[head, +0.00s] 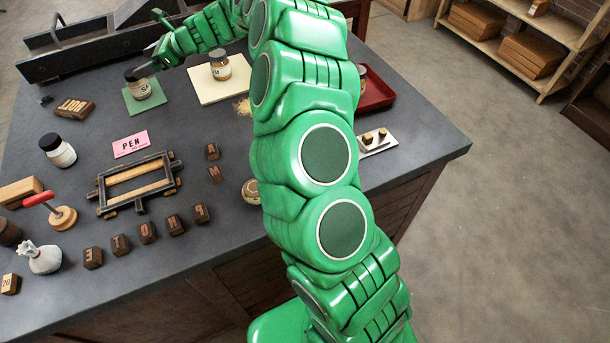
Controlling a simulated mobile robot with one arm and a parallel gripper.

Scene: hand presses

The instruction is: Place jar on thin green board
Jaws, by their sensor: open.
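A thin green board (155,102) lies on the dark table at the upper left. A jar (138,89) with a dark lid and a pale label stands upright on it. My gripper (147,67) is open, close beside the jar's lid on its upper right; I cannot tell whether a finger touches the jar. Another similar jar (220,70) stands on a cream board (213,95) to the right. One more jar (57,151) with a dark lid stands on the bare table at the left.
A black press (100,47) runs along the table's back. A metal frame (137,184), a pink PEN card (130,145) and several letter blocks (147,233) lie in front. A red tray (376,93) is at the right. My arm hides the table's middle.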

